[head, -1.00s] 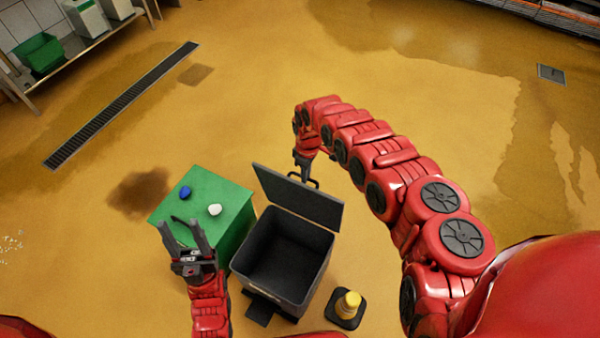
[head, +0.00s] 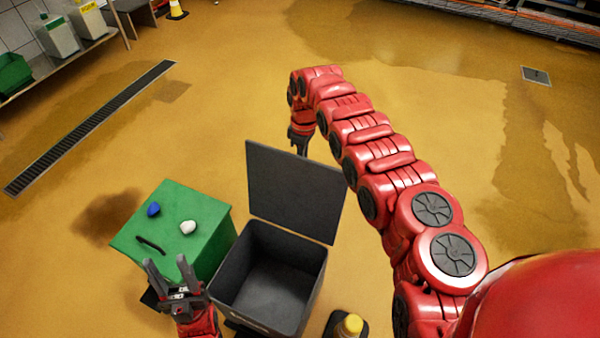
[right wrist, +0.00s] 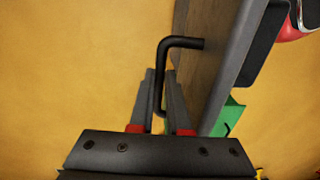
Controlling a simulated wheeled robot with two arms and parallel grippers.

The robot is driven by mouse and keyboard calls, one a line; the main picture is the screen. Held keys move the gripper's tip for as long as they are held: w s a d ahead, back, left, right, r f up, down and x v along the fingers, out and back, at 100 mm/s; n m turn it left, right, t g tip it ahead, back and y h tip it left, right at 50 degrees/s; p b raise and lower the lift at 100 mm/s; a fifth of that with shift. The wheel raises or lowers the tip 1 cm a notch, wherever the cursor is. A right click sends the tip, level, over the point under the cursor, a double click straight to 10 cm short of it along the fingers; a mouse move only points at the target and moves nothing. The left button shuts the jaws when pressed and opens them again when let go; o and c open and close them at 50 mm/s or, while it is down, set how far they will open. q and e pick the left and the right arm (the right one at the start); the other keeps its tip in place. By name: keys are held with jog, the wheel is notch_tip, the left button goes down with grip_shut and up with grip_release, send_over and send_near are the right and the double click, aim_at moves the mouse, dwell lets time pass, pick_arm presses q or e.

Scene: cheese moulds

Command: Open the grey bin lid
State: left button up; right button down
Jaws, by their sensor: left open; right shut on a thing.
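The grey bin (head: 238,290) stands open on the floor, and I can see its dark, empty-looking inside. Its lid (head: 295,190) stands up steeply from the far edge. My right gripper (head: 299,142) is behind the lid, partly hidden by it. In the right wrist view, my right gripper (right wrist: 158,85) is shut on the black lid handle (right wrist: 185,42), beside the lid's outer face (right wrist: 205,75). My left gripper (head: 167,264) is open and empty, in front of the green box.
A green box (head: 200,225) stands left of the bin, with a blue object (head: 153,209), a white object (head: 188,227) and a dark bar (head: 150,245) on top. A yellow-topped item (head: 350,326) stands at front right. The floor beyond is clear.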

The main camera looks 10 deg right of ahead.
jog(key=w+d+b, duration=0.1)
jog(key=b, duration=0.2)
jog(key=shift+w, duration=0.1)
jog(key=shift+w+d+r, duration=0.1)
jog(key=shift+w+d, duration=0.05)
dwell(0.4)
jog(key=c, duration=0.9)
grip_release()
jog(key=shift+c, duration=0.2)
jog(key=shift+o, duration=0.3)
jog(key=shift+w+d+f, duration=0.1)
jog(key=shift+w+f, duration=0.05)
jog(key=shift+f, duration=0.1)
jog(key=shift+s+a, duration=0.2)
jog(key=shift+s, duration=0.05)
